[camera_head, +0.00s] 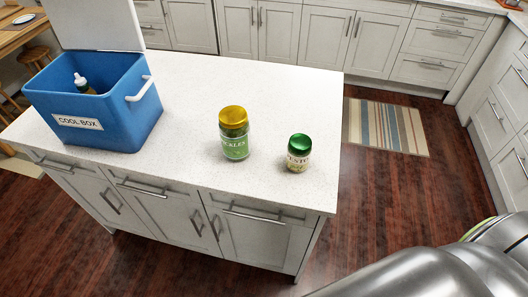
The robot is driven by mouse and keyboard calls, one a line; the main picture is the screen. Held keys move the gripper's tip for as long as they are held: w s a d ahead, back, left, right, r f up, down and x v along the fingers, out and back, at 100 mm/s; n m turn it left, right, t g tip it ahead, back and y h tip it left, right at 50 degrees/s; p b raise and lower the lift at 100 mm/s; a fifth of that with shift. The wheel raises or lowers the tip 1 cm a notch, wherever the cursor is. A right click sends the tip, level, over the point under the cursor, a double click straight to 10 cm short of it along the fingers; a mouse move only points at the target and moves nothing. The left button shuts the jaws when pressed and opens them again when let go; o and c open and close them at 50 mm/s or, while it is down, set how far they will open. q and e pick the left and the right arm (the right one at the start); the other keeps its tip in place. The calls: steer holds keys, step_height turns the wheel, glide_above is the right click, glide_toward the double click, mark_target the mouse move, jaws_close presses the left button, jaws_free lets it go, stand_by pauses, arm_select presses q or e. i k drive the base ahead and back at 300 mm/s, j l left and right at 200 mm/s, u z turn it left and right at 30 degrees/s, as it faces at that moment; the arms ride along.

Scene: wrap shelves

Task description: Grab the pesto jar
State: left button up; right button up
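The pesto jar (298,153) is small, with a green lid and a pale label that reads partly as "PESTO". It stands upright on the white island counter (190,180), near its right end. A metallic arm of mine crosses the lower right corner of the head view. No gripper fingers show, so neither gripper can be placed relative to the jar.
A taller pickles jar (234,133) with a yellow lid stands just left of the pesto jar, with a gap between them. A blue cool box (130,118) with its lid open holds a bottle (82,84) at the left. The counter between is clear.

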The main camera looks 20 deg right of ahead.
mark_target(299, 146)
steer(key=l+u, duration=0.35)
steer(key=l, duration=0.45)
steer(key=k+l+u, duration=0.1)
steer(key=l+u, duration=0.25)
steer(key=l, duration=0.4)
